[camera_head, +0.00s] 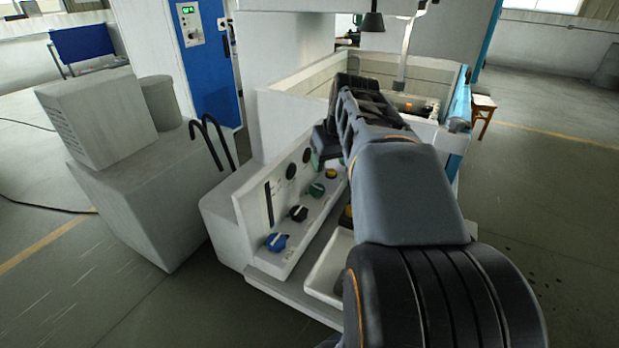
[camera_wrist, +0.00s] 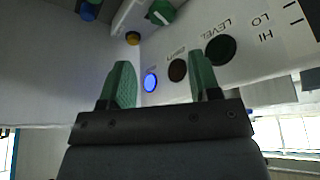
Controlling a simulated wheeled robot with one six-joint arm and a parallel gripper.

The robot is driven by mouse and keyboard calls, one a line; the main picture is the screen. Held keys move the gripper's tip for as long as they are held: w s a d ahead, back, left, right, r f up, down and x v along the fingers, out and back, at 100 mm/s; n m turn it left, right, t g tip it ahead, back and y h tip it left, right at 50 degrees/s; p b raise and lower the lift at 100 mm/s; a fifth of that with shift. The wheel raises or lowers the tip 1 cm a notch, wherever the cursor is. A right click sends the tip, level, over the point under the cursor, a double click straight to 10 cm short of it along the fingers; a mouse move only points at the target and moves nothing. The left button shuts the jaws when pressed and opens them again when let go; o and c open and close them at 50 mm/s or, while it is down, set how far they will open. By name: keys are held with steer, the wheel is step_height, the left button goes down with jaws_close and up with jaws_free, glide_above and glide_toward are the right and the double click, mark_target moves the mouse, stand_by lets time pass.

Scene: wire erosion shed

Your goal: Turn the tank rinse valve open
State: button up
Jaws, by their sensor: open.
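A row of knobs lines the low ledge of the white control panel. In the head view these are a blue knob (camera_head: 277,241), a black knob (camera_head: 298,213), a green knob (camera_head: 316,190) and a yellow knob (camera_head: 330,174). No readable label shows which is the tank rinse valve. My gripper (camera_wrist: 162,70) is open and empty, with green fingers spread before the panel face. In the wrist view the green knob (camera_wrist: 160,12) and yellow knob (camera_wrist: 133,38) lie beyond the fingertips, apart from them. In the head view my arm mostly hides the gripper.
The panel face bears a lit blue lamp (camera_wrist: 150,82), dark round indicators (camera_wrist: 220,50) and LEVEL, HI and LO lettering. A white tray (camera_head: 323,284) sits right of the ledge, partly behind my arm. An open tank (camera_head: 300,90) stands behind. Floor is clear at right.

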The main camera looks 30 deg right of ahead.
mark_target(319, 189)
steer(key=x, duration=1.4)
steer(key=shift+w+r, duration=0.1)
steer(key=shift+w, duration=0.3)
steer(key=shift+c, duration=0.5)
steer(key=c, duration=0.5)
steer(key=shift+d+n+y+b, duration=0.15)
steer(key=shift+n+y+b, duration=0.35)
steer(key=shift+n+b, duration=0.55)
steer(key=shift+c, duration=0.3)
steer(key=shift+n, duration=0.45)
steer(key=o, duration=0.7)
steer(key=shift+c, duration=0.2)
steer(key=shift+r, duration=0.1)
steer(key=v, duration=1.3)
steer(key=shift+s+r+p, duration=0.3)
steer(key=shift+r, duration=0.05)
